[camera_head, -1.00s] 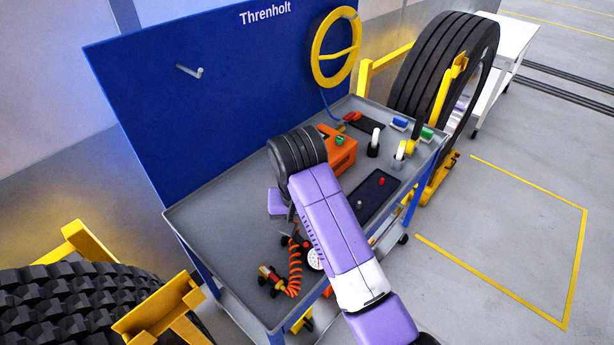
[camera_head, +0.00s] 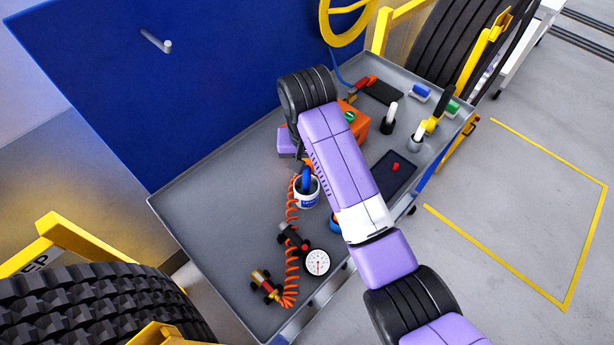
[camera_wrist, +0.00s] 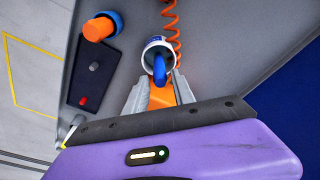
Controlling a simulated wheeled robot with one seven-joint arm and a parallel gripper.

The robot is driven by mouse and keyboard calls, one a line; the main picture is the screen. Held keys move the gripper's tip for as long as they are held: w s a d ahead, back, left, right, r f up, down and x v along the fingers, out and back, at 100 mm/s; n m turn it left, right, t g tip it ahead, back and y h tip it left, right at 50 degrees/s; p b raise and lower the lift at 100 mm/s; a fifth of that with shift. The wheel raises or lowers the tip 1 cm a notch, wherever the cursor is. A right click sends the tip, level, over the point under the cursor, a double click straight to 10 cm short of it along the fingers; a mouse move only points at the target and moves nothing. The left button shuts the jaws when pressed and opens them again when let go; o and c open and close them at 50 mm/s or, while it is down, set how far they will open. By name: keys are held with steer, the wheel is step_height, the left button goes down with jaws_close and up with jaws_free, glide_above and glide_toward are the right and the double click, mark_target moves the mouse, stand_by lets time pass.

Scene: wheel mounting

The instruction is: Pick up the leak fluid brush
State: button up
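A white pot (camera_head: 307,196) with a blue label stands on the grey tabletop. A blue handle (camera_head: 306,178), which looks like the leak fluid brush, stands up out of it. In the wrist view the blue handle (camera_wrist: 160,70) sticks out of the white pot (camera_wrist: 152,45), just ahead of and between the fingers.
An orange coiled hose (camera_head: 291,215) runs beside the pot, with a pressure gauge (camera_head: 317,262) further front. A dark tray (camera_head: 393,173), an orange box (camera_head: 359,122) and two holders with upright tools (camera_head: 388,122) (camera_head: 417,138) lie right. The tabletop's left part is clear.

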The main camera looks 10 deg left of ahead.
mark_target(307, 177)
steer(key=f, duration=0.2)
steer(key=f+p, duration=0.1)
steer(key=f, duration=0.2)
steer(key=shift+w+f, duration=0.35)
steer(key=shift+f, duration=0.05)
steer(key=shift+c, duration=0.4)
jaws_close()
